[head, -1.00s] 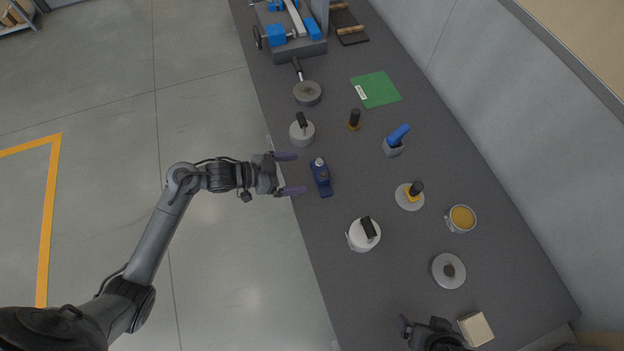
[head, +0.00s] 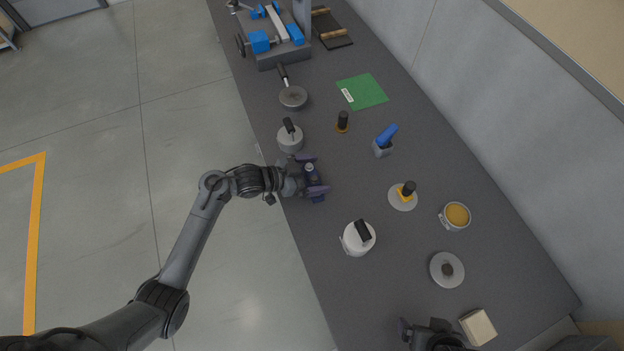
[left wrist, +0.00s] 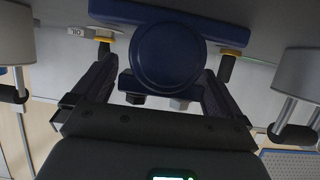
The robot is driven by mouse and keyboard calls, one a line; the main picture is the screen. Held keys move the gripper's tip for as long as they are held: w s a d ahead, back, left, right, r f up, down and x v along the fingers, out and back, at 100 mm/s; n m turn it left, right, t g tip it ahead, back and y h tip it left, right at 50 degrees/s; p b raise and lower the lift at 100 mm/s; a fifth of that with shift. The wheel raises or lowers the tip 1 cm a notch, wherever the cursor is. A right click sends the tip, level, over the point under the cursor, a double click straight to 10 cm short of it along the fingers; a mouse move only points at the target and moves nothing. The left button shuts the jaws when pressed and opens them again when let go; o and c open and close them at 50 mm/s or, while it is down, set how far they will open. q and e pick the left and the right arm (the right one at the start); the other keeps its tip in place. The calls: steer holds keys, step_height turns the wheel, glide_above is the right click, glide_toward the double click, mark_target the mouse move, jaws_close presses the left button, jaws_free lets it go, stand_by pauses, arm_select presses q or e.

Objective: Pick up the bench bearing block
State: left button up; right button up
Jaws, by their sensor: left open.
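My left gripper (head: 311,175) is open, with one finger on either side of the block. The left wrist view shows the gripper's fingers (left wrist: 160,82) flanking it, and contact cannot be told. Part of the block is hidden by the gripper. My right gripper (head: 428,328) shows only partly at the bottom edge.
A grey lidded pot (head: 290,138) stands close behind the block, and a white one (head: 358,238) in front. Bare bench lies right of the block.

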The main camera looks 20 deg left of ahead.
arm_select(q)
steer(key=shift+w+d+f, duration=0.2)
steer(key=shift+w+d, duration=0.15)
steer(key=shift+d, duration=0.05)
steer(key=shift+c, duration=0.3)
steer(key=c, duration=1.4)
steer(key=shift+r, duration=0.15)
steer(key=shift+c, duration=0.4)
